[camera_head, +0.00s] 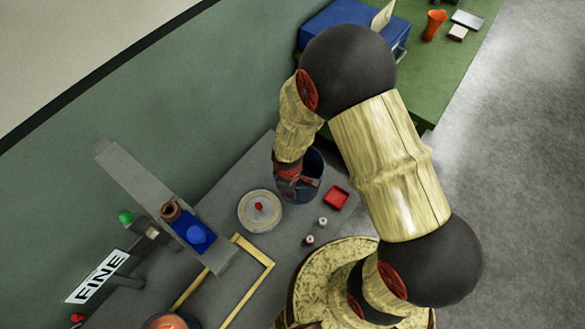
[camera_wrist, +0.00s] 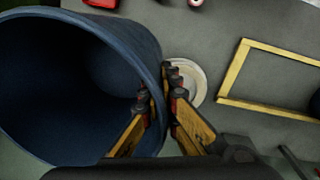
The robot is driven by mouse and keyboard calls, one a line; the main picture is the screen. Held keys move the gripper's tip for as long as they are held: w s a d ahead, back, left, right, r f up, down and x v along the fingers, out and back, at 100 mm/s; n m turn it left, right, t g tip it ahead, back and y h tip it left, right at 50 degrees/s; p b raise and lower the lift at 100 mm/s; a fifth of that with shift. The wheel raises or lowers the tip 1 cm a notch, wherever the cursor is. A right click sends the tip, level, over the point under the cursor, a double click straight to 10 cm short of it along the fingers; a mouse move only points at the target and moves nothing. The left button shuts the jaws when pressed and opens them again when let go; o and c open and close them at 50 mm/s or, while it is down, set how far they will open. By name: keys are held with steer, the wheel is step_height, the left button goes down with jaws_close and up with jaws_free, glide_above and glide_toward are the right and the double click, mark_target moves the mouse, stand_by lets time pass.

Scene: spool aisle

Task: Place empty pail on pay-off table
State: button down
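The empty pail (camera_wrist: 60,85) is dark blue, and its open mouth fills the left of the wrist view. In the head view the pail (camera_head: 312,165) is partly hidden by my arm and gripper. My gripper (camera_wrist: 160,90) straddles the pail's rim, one finger inside and one outside, with the fingertips drawn close on the wall. In the head view my gripper (camera_head: 293,183) is at the pail's left side. A grey surface (camera_head: 225,190) lies beside and below the pail. I cannot tell for certain whether it is the pay-off table. Whether the pail is lifted is unclear.
A round pale disc (camera_head: 260,212) lies left of the pail, a red tray (camera_head: 336,197) to its right. A yellow frame (camera_head: 264,265) marks a mostly clear area. A grey beam (camera_head: 135,178) holds blue parts (camera_head: 196,234). A green table (camera_head: 440,65) stands at upper right.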

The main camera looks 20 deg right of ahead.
steer(key=shift+n, duration=0.4)
steer(key=w+f, duration=0.1)
steer(key=w, duration=0.1)
steer(key=w+f+b, duration=0.1)
steer(key=w+f, duration=0.1)
steer(key=w, duration=0.1)
steer(key=w+d+f+b, duration=0.1)
steer(key=w, duration=0.1)
steer(key=shift+w+f, duration=0.2)
steer(key=shift+w, duration=0.05)
steer(key=w+f, duration=0.1)
steer(key=w+f+b, duration=0.1)
steer(key=w+f, duration=0.1)
steer(key=w+f+b, duration=0.1)
steer(key=f, duration=0.1)
steer(key=shift+w+d+f, duration=0.15)
steer(key=shift+w+d, duration=0.2)
steer(key=shift+w+f, duration=0.15)
steer(key=shift+f, duration=0.1)
steer(key=shift+f+b, duration=0.75)
steer(key=shift+f, duration=0.85)
steer(key=c, duration=2)
jaws_free()
steer(key=shift+f, duration=0.1)
steer(key=shift+c, duration=0.2)
